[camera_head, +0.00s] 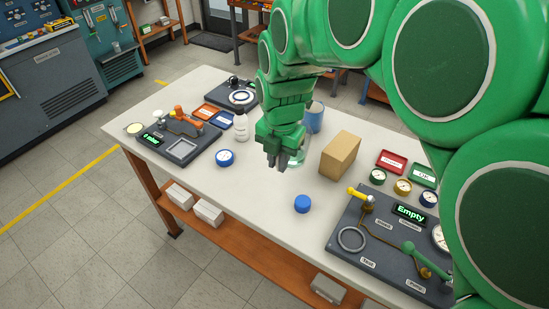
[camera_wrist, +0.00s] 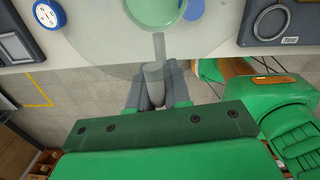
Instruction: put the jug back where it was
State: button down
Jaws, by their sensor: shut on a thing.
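My gripper (camera_head: 273,160) is shut on the handle of a clear jug (camera_head: 297,158), above the middle of the white table (camera_head: 240,195). In the head view most of the jug is hidden behind my gripper. In the wrist view my gripper (camera_wrist: 158,92) closes around the handle, and the see-through jug (camera_wrist: 110,45) spreads in front of it. A pale green round patch (camera_wrist: 153,10) shows inside the jug. The jug looks about upright. I cannot tell whether its base touches the table.
A cardboard box (camera_head: 340,156) and blue cup (camera_head: 313,117) stand close on the right and behind. A blue cylinder (camera_head: 302,204) stands in front. A white bottle (camera_head: 241,126) and blue gauge (camera_head: 225,157) are left. The "Empty" test panel (camera_head: 375,250) fills the right front.

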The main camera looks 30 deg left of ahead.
jog(key=shift+w+a+f, duration=1.55)
jog(key=shift+a+f, duration=0.15)
jog(key=shift+f, duration=0.45)
jog(key=shift+w+a+f, duration=1.55)
jog(key=shift+a+f, duration=0.15)
jog(key=shift+f, duration=0.4)
jog(key=shift+w+a+f, duration=1.55)
jog(key=shift+a+f, duration=0.15)
jog(key=shift+f, duration=0.45)
jog(key=shift+f, duration=0.2)
jog(key=c, duration=1.1)
grip_release()
jog(key=shift+r, duration=0.1)
